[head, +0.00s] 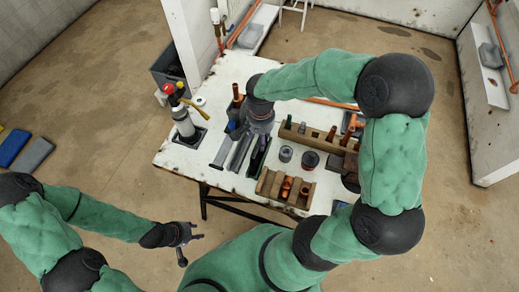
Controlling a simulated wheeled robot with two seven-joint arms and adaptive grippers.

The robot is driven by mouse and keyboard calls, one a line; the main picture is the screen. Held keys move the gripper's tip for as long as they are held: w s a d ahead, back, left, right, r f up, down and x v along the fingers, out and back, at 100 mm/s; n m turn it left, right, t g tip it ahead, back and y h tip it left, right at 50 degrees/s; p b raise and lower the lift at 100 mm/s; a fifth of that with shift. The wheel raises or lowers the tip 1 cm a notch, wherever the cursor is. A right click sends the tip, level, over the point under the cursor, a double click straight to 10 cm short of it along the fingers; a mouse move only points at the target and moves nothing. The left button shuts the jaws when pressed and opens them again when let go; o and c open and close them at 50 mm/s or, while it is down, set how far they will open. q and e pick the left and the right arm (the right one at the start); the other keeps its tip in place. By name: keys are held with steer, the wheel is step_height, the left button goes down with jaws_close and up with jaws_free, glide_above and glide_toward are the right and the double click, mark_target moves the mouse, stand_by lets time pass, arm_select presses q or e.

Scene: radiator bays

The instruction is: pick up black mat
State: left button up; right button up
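A dark, flat, mat-like patch (203,137) lies on the left part of the white worktable, under and beside a gas torch bottle (186,124). I cannot tell for sure that it is the black mat. My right gripper (257,128) hangs over the middle of the table, right of that patch, above several long tools. Its fingers are mostly hidden by its own body, so its opening and any hold are unclear. My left gripper (192,246) is low in front of the table, off its front edge, with its fingers apart and nothing between them.
On the worktable (180,157) are wooden racks (272,185) with copper fittings, a grey can (286,154) and a dark red can (309,160). A dark bin (166,70) stands behind left. Blue (12,147) and grey (34,155) pads lie on the floor far left.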

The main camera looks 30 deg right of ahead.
steer(key=shift+s+f, duration=0.15)
steer(key=shift+f, duration=0.45)
step_height(320, 180, down, 4)
steer(key=shift+b, duration=0.8)
jaws_close()
